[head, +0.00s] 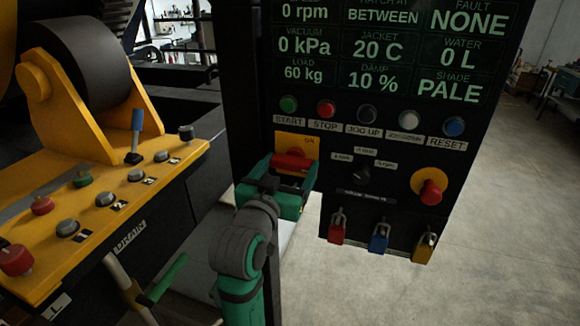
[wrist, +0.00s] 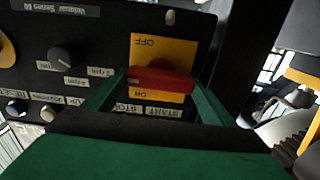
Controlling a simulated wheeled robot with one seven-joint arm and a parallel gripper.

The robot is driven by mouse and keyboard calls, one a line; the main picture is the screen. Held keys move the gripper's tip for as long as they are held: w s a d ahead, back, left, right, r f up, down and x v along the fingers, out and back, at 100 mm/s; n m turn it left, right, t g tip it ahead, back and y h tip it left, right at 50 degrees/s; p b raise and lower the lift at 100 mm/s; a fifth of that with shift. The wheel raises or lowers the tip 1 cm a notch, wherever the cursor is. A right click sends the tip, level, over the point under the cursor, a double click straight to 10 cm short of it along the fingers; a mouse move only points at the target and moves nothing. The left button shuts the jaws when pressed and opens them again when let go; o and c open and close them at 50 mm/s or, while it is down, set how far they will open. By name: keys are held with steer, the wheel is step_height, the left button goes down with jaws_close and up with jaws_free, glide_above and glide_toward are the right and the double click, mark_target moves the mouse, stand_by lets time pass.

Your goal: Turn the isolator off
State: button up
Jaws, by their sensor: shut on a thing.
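The isolator is a yellow plate (head: 297,143) with a red handle (head: 292,162) on the black control panel, left of the other controls. In the wrist view, which is upside down, the plate (wrist: 165,48) reads OFF at the top and ON below, and the red handle (wrist: 160,79) lies level across it between the two words. My green gripper (head: 288,172) is at the handle. In the wrist view my gripper (wrist: 160,82) has one finger at each end of the handle, shut on it. The lower plate is hidden by my gripper in the head view.
A row of push buttons, including a red one (head: 326,108), sits above. To the right are a black selector knob (head: 361,175) and a red emergency button (head: 431,192). Padlocks, one blue (head: 378,240), hang below. A yellow console (head: 110,190) stands left; the floor right is open.

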steer(key=m, duration=0.4)
steer(key=shift+d+m, duration=0.1)
steer(key=shift+m, duration=0.2)
steer(key=m, duration=0.4)
steer(key=shift+s, duration=0.1)
steer(key=shift+d, duration=0.1)
steer(key=o, duration=1)
steer(key=shift+o, duration=0.2)
